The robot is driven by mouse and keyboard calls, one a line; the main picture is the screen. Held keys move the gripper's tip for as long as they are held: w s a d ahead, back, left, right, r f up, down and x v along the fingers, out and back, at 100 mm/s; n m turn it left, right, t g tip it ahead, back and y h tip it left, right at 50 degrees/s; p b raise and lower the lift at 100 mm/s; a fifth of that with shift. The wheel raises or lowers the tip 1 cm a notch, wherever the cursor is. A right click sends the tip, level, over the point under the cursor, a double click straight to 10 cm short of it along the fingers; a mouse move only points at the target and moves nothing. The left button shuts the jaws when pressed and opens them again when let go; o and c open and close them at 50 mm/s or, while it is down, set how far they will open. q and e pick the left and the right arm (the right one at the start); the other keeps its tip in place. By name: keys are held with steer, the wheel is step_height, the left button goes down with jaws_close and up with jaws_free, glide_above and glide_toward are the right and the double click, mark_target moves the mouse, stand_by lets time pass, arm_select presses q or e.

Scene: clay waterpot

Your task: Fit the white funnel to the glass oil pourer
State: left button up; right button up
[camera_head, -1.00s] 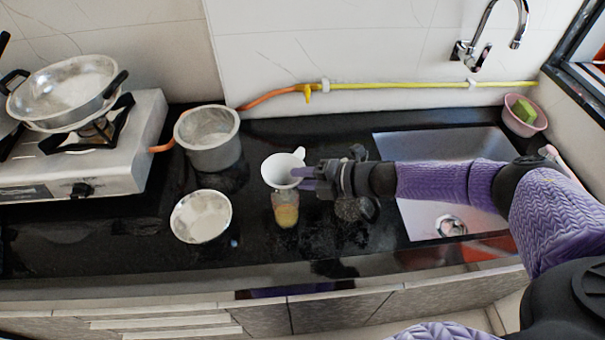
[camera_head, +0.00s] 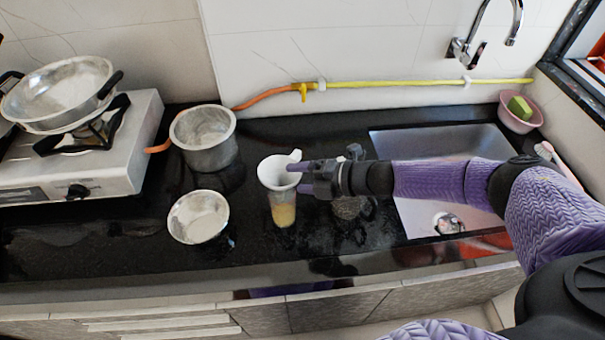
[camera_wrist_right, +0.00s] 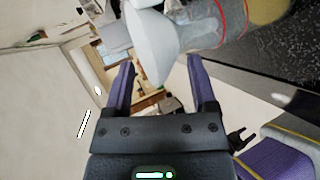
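The white funnel (camera_head: 276,174) has its wide mouth facing up and a small tab at its upper right. It sits on top of the glass oil pourer (camera_head: 283,212), which stands upright on the black counter with yellow oil in it. The funnel's spout is hidden from the head view. In the right wrist view, the funnel (camera_wrist_right: 155,45) lines up with the glass pourer (camera_wrist_right: 208,25). My right gripper (camera_head: 303,177) is just right of the funnel. Its purple fingers (camera_wrist_right: 163,75) are spread wide, with the funnel's rim near their tips and no grip on it. My left gripper is out of view.
A metal pot (camera_head: 204,142) and a metal bowl (camera_head: 199,218) stand left of the pourer. A gas stove (camera_head: 120,150) with a pan (camera_head: 62,88) is farther left. A dark round object (camera_head: 347,207) lies below my right gripper, and the sink (camera_head: 420,215) is to the right.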

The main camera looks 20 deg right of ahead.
steer(key=p+v, duration=0.1)
steer(key=v, duration=0.9)
steer(key=shift+r, duration=0.1)
